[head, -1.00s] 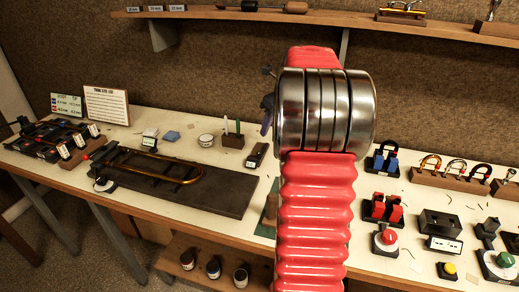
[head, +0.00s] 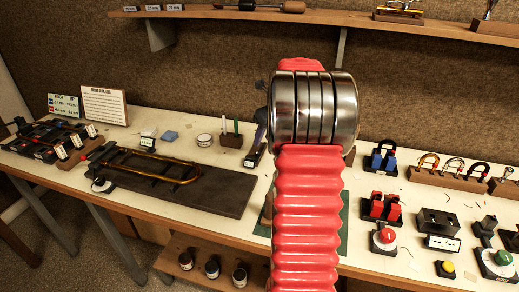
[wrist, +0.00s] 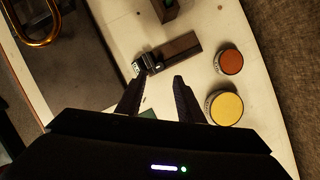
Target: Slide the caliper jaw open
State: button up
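A dark, bar-shaped tool (wrist: 180,47) with a small black-and-white head (wrist: 146,64) lies on the pale bench in the wrist view. It looks like the caliper, but its jaw cannot be made out clearly. In the head view its dark body (head: 253,156) shows just left of my arm, partly covered. My gripper (wrist: 158,77) is open and empty, with two dark fingers spread apart. The left fingertip is close to the tool's head; I cannot tell whether they touch.
An orange-topped tin (wrist: 229,62) and a yellow-topped tin (wrist: 226,108) stand right of the fingers. A brass slide (head: 185,172) lies on a dark board (head: 232,197) at left. A pen holder (head: 231,141) stands behind the tool.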

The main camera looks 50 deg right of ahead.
aim_at(257, 152)
jog(key=x, duration=0.7)
jog(key=shift+w+f, duration=0.15)
jog(key=shift+f, duration=0.2)
jog(key=shift+c, duration=0.2)
grip_shut()
